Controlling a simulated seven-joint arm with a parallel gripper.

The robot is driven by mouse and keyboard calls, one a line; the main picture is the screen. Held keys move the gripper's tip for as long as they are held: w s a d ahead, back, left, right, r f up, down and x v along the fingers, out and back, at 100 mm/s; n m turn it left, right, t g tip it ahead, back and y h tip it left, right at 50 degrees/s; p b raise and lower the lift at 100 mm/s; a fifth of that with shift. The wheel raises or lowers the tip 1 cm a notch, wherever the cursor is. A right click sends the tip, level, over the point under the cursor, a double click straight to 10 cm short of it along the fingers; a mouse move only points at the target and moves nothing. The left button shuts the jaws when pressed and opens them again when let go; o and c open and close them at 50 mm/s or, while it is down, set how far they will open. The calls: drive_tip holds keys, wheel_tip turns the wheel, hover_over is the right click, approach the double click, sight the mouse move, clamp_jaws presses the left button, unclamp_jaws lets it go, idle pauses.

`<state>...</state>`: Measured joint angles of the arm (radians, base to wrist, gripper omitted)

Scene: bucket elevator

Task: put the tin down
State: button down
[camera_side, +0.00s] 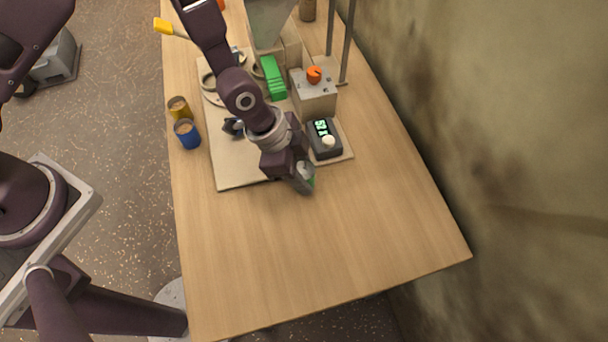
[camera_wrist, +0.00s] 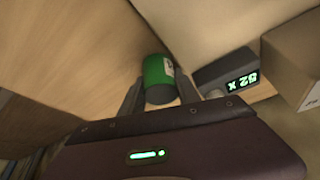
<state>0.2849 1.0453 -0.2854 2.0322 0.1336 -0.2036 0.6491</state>
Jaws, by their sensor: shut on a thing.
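The tin (camera_wrist: 158,72) is green with a pale label and a dark grey end, and it sits between the two fingers of my gripper (camera_wrist: 160,90) in the wrist view. My gripper (camera_side: 303,180) is shut on it. In the side view my gripper is over the front edge of the pale board, just in front of the dark display box, and mostly hides the tin. Bare wooden table shows beyond the tin in the wrist view. I cannot tell whether the tin touches a surface.
The dark box (camera_side: 323,138) with a lit green display and white knob is close by; it also shows in the wrist view (camera_wrist: 228,73). A grey box with an orange knob (camera_side: 314,75) stands behind. The table's front (camera_side: 320,250) is clear.

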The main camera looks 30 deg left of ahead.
wheel_tip(320, 180, up, 35)
drive_tip(key=w+a+n+t+y, duration=0.1)
drive_tip(key=w+a+n, duration=0.5)
drive_tip(key=a, duration=0.6)
drive_tip(key=w+a+n+t+y, duration=0.1)
drive_tip(key=w+a+n, duration=0.2)
drive_tip(key=w+a, duration=0.65)
drive_tip(key=shift+t, duration=0.3)
drive_tip(key=f, duration=1.1)
drive_tip(key=s+a+f, duration=0.1)
drive_tip(key=f, duration=1)
drive_tip(key=s+a+f, duration=0.1)
drive_tip(key=f, duration=0.9)
drive_tip(key=shift+a+f, duration=0.25)
drive_tip(key=shift+f, duration=0.15)
drive_tip(key=shift+s, duration=0.1)
drive_tip(key=shift+f, duration=0.15)
